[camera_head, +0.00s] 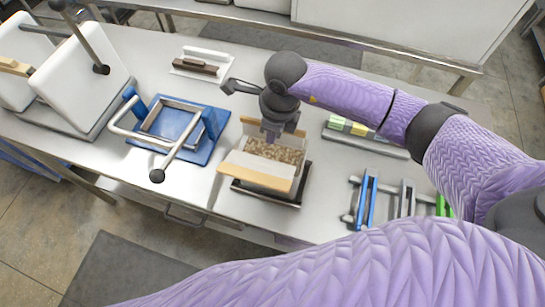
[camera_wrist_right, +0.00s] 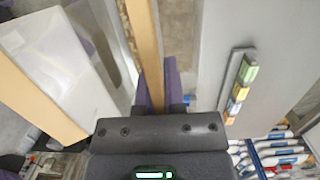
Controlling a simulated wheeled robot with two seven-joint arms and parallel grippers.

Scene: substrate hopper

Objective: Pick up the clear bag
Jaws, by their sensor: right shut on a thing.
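A wooden-edged hopper box (camera_head: 255,180) with brown granular substrate (camera_head: 275,152) inside stands on a dark base on the metal table. My right gripper (camera_head: 271,134) is over its back edge. In the right wrist view, my right gripper (camera_wrist_right: 158,100) is shut on an upright tan board (camera_wrist_right: 147,45), the hopper's rim. A pale, see-through-looking panel (camera_wrist_right: 55,50) with a tan edge lies left of it. I cannot make out a separate clear bag in either view. My left gripper is not in view.
A blue frame press (camera_head: 175,130) with bar handles stands left of the hopper. A white tray with a brush (camera_head: 200,65) lies behind. A strip of coloured blocks (camera_head: 355,127) and several clamps (camera_head: 370,200) lie to the right, close by.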

